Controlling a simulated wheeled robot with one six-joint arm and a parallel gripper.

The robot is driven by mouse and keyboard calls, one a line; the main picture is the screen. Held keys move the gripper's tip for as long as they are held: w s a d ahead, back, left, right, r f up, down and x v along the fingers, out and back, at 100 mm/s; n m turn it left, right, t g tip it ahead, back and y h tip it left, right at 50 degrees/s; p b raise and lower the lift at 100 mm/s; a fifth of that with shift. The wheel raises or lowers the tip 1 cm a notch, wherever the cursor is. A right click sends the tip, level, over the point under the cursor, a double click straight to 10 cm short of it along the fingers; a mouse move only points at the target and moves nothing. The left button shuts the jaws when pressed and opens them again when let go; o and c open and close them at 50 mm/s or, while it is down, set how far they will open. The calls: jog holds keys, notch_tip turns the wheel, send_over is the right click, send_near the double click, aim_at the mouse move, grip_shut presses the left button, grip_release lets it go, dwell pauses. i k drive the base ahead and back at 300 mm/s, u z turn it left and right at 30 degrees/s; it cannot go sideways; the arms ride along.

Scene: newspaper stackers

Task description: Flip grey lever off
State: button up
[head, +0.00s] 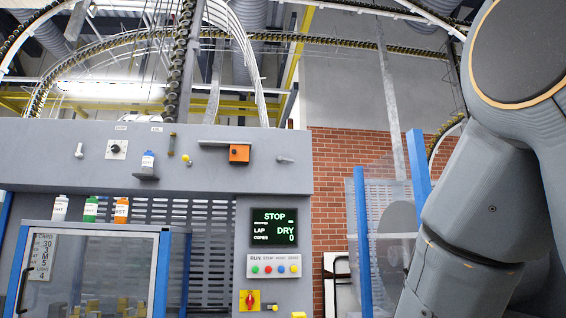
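The grey machine front (60,180) fills the left half of the head view. A small light-grey lever (79,150) sticks out of its upper panel at the left. A second small grey lever (285,159) sits near the panel's right end. An orange box with a long grey handle (213,143) is mounted between them. I cannot tell which of these is the task's lever, nor which position is off. My arm links show large at the right, apart from the panel. My gripper is out of view.
A black rotary knob (116,149) and small bottles (121,210) are on the machine. A display (274,228) reads STOP above a row of coloured buttons (274,267). A red-yellow switch (249,300) is below. A blue-framed guard (360,240) stands right, before a brick wall.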

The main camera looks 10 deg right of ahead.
aim_at(281, 158)
jog(key=u, duration=0.1)
jog(key=i, duration=1.4)
jog(key=z, duration=0.35)
